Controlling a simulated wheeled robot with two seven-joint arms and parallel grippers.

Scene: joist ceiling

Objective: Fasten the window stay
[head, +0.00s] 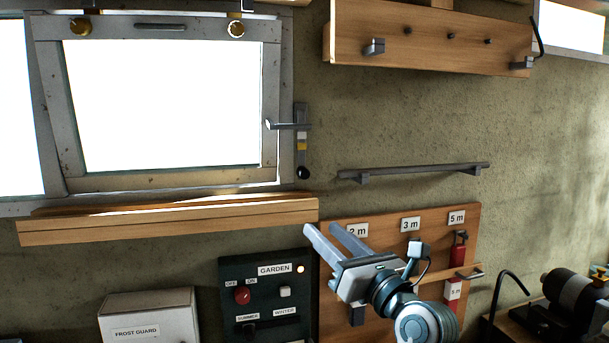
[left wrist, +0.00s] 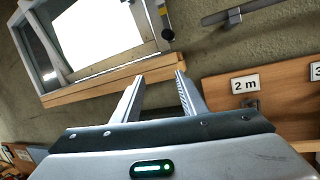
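A pale-framed window (head: 160,180) hangs from brass-coloured fittings at the upper left; its sash looks slightly tilted in the outer frame. At its right side is a grey metal stay or catch (head: 301,115) with a lever pointing left, a yellow-and-white label and a black knob (head: 303,173) at the bottom. The knob also shows at the top of the left wrist view (left wrist: 168,34). My left gripper (head: 321,227) is open and empty, below and slightly right of the knob, apart from it. Its fingers (left wrist: 159,76) point towards the wooden sill in the wrist view. My right gripper is not visible.
A wooden sill (head: 170,220) juts out below the window. A metal rail (head: 415,171) and a hook board (head: 430,40) are to the right. A labelled board (head: 385,240), a garden switch panel (head: 265,300) and a white box (head: 150,315) are below. Bare wall surrounds the knob's right side.

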